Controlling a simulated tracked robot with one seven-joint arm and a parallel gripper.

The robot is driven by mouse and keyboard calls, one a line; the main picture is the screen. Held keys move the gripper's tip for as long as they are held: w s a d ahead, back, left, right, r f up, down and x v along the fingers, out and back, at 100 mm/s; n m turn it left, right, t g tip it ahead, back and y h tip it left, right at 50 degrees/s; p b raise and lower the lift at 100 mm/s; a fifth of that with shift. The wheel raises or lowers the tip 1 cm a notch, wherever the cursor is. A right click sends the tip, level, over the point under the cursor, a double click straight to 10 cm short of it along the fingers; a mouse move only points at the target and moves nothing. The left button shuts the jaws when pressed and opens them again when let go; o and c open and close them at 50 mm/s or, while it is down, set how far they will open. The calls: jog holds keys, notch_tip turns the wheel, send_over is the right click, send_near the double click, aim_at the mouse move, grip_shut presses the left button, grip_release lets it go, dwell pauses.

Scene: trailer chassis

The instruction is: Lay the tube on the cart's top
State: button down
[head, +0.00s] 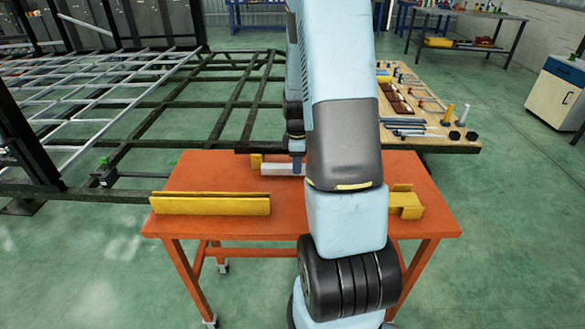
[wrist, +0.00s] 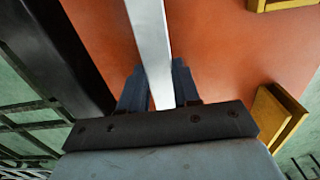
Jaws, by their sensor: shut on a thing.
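The tube (head: 281,169) is a pale, square-sided length of metal over the far part of the orange cart's top (head: 230,177). In the head view my arm hides its right end. In the wrist view the tube (wrist: 150,40) runs up from between my fingers, with the orange top (wrist: 215,55) beyond it. My gripper (wrist: 160,88) is shut on the tube, one dark finger on each side. My gripper (head: 297,165) is partly hidden by my arm in the head view. I cannot tell whether the tube touches the top.
A long yellow channel (head: 210,204) lies along the cart's front left. The chassis frame (head: 190,110) stands behind. A parts board (head: 425,110) lies back right.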

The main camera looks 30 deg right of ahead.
jog(key=shift+f, duration=0.55)
jog(key=c, duration=0.8)
grip_release()
